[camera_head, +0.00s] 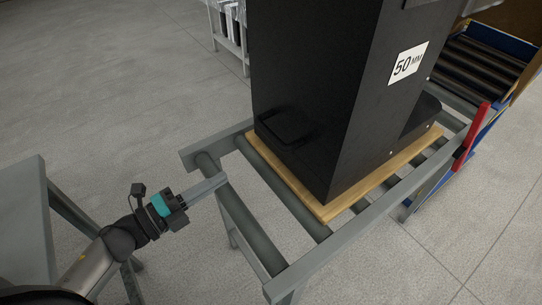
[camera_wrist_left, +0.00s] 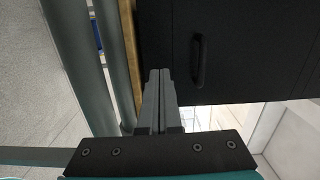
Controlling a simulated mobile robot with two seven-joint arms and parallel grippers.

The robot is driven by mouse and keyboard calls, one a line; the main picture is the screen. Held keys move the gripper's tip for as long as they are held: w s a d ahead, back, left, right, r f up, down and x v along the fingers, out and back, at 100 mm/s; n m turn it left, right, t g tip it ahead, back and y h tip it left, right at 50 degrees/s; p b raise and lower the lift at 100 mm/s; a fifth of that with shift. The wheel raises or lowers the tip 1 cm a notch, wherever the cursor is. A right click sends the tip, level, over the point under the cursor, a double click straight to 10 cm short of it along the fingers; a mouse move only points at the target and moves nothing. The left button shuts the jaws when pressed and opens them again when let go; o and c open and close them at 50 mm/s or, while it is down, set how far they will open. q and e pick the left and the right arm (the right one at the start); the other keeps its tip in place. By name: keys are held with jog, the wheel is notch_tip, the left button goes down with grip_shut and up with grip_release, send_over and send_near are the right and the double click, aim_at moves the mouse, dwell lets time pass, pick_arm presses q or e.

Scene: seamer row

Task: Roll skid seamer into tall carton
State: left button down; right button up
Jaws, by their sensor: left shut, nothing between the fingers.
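The seamer is a tall black machine (camera_head: 310,80) with a "50 MM" label, standing upright on a wooden skid (camera_head: 325,208). The skid rests on the grey rollers of a conveyor (camera_head: 375,220). My left gripper (camera_head: 222,179) is shut and empty over the conveyor's near left end, apart from the seamer in the head view. In the left wrist view its closed fingers (camera_wrist_left: 159,78) point toward the black seamer face (camera_wrist_left: 240,50) with a handle; the skid edge (camera_wrist_left: 130,50) shows beside them. A brown carton (camera_head: 515,18) is partly visible at the upper right, cut off by the frame. My right gripper is out of view.
A red upright bar (camera_head: 472,132) stands at the conveyor's right side. A grey table (camera_head: 25,225) is at the left. The floor at upper left is mostly clear.

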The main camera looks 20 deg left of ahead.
pick_arm(q)
jog(key=shift+m+g+h, duration=0.4)
jog(key=shift+m+h, duration=0.1)
jog(key=shift+m, duration=0.1)
jog(key=x, duration=0.4)
jog(key=b+x, duration=0.1)
jog(key=x, duration=0.4)
jog(key=b+x, duration=0.1)
jog(key=x, duration=0.3)
jog(key=shift+s+d+f, duration=0.1)
jog(key=shift+d+f, duration=0.05)
jog(key=shift+d, duration=0.35)
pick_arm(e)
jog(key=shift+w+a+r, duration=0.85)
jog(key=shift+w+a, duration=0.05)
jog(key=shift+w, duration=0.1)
